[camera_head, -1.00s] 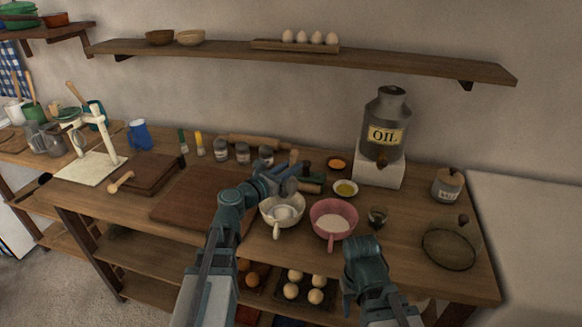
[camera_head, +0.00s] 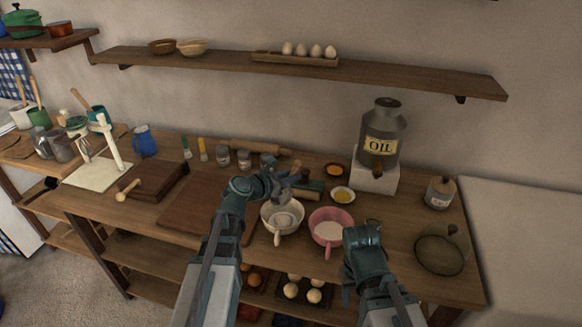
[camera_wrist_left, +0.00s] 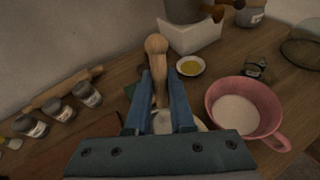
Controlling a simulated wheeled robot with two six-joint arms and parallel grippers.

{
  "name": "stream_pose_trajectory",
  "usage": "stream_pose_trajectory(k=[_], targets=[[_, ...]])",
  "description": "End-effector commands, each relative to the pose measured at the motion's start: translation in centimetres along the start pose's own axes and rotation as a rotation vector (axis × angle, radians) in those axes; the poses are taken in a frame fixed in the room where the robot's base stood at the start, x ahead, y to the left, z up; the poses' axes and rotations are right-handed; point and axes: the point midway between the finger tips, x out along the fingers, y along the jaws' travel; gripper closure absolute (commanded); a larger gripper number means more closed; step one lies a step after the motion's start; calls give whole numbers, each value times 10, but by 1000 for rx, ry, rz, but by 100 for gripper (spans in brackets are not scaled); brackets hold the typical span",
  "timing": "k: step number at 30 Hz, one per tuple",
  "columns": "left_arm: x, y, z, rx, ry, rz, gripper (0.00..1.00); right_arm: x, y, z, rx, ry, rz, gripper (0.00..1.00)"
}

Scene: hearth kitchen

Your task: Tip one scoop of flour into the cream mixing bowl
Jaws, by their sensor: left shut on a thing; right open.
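My left gripper (camera_head: 275,178) is shut on a wooden-handled tool, whose scoop end is hard to make out in the head view. In the left wrist view the pale handle (camera_wrist_left: 156,62) stands between the two fingers, its rounded end away from the palm. The cream mixing bowl (camera_head: 299,219) is just below this gripper, with a pale patch inside; in the wrist view it is mostly hidden behind my gripper. The pink bowl (camera_head: 315,217) of white flour (camera_head: 328,231) is right of it, also clear in the wrist view (camera_wrist_left: 270,100). My right gripper (camera_head: 362,236) is open, right of the pink bowl.
An oil can (camera_head: 383,130) stands on a white block (camera_head: 375,180) behind. A small yellow-filled dish (camera_head: 343,195) lies in front of it. A lidded jar (camera_head: 440,192) and a glass dome (camera_head: 440,250) are at the right. A brown board (camera_head: 195,205) lies left.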

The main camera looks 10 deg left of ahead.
Motion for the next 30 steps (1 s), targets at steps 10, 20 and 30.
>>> stream_pose_trajectory(k=[10, 20, 30], targets=[[-3, 2, 14, 44, 224, -13, 100, -58, 6, 3, 0, 0, 0, 50], [-4, 3, 20, 93, 467, -26, 100, -105, 10, 6, -1, 0, 0, 50], [-5, 3, 24, 150, 757, -42, 100, -143, 14, 8, -2, 0, 0, 50]])
